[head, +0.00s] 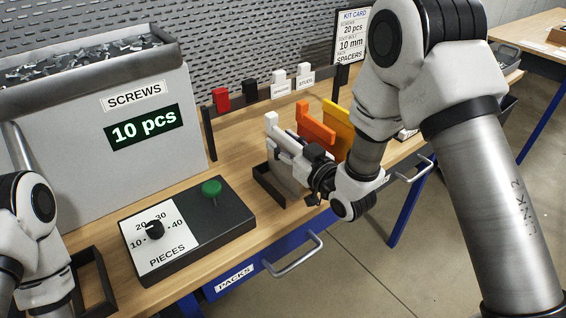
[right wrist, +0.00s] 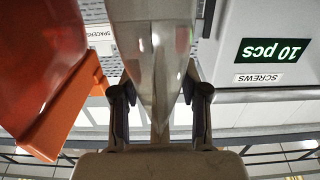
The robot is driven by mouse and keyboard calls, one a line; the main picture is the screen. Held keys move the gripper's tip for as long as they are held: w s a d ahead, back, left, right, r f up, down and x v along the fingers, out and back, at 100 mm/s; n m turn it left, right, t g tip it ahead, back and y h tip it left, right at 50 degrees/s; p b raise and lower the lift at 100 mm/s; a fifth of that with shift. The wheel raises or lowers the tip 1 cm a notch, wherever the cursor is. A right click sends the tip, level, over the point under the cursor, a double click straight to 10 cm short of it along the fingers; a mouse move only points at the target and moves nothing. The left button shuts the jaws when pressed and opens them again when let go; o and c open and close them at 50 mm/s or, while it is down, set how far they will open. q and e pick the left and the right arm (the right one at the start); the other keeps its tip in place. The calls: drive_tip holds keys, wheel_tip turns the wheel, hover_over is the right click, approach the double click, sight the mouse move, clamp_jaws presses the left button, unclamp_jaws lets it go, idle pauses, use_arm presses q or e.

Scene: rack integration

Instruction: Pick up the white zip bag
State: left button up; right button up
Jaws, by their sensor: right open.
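The white zip bag (head: 283,134) stands upright in a dark holder (head: 268,186) on the bench, in front of an orange one (head: 316,126) and a yellow one (head: 338,125). My right gripper (head: 308,162) is at the white bag, its hand covering part of it. In the right wrist view, the clear bag body (right wrist: 152,60) lies between the two open fingers (right wrist: 163,95), with gaps visible beside it. The orange bag's part (right wrist: 65,110) is close on the left there. My left arm shows at the left edge, but its gripper is out of view.
A grey screw bin (head: 90,160) with a "10 pcs" display stands at the left. A control box (head: 188,232) with a dial and green button is at the front. A blue drawer (head: 250,275) is below.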

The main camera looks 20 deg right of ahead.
drive_tip(key=shift+w, duration=0.15)
clamp_jaws()
drive_tip(key=shift+r, duration=0.1)
